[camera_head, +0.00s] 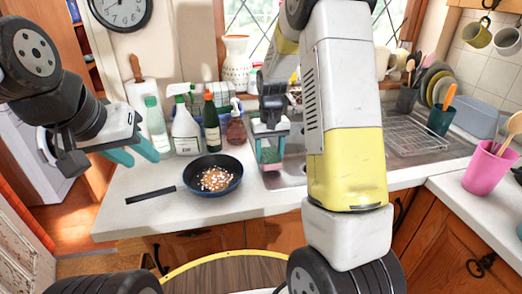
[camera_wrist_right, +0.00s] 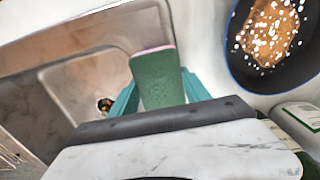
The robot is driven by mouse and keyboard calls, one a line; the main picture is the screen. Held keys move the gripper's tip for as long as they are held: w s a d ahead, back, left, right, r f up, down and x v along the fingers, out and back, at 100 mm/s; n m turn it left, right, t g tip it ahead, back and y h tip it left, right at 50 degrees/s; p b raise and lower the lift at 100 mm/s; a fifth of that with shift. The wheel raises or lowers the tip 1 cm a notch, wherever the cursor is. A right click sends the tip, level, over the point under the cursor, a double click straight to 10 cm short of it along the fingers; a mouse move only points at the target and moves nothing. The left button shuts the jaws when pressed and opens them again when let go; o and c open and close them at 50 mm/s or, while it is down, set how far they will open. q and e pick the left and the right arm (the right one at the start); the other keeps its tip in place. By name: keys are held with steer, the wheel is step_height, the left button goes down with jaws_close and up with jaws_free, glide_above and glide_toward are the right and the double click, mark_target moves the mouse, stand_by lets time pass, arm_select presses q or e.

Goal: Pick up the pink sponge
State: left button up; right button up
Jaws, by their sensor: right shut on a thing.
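The sponge shows in the right wrist view as a green face with a thin pink edge (camera_wrist_right: 157,80). My right gripper (camera_wrist_right: 158,92) is shut on it, with a teal finger on either side. In the head view my right gripper (camera_head: 269,148) points down at the left part of the sink, and the sponge (camera_head: 270,156) shows small between its fingers. Most of the sponge's pink side is hidden. My left gripper (camera_head: 134,155) is open and empty, left of the counter bottles.
A dark pan (camera_head: 213,175) with food stands on the counter left of the sink (camera_head: 290,172). Several bottles (camera_head: 186,130) stand behind it. A wire rack (camera_head: 415,138) and a pink cup (camera_head: 486,168) are to the right. The drain (camera_wrist_right: 105,104) shows below.

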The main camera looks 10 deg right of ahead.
steer(key=shift+r, duration=0.8)
steer(key=s, duration=0.5)
steer(key=s+a+r, duration=0.1)
steer(key=s, duration=1)
steer(key=shift+a+r, duration=0.15)
steer(key=shift+a, duration=0.2)
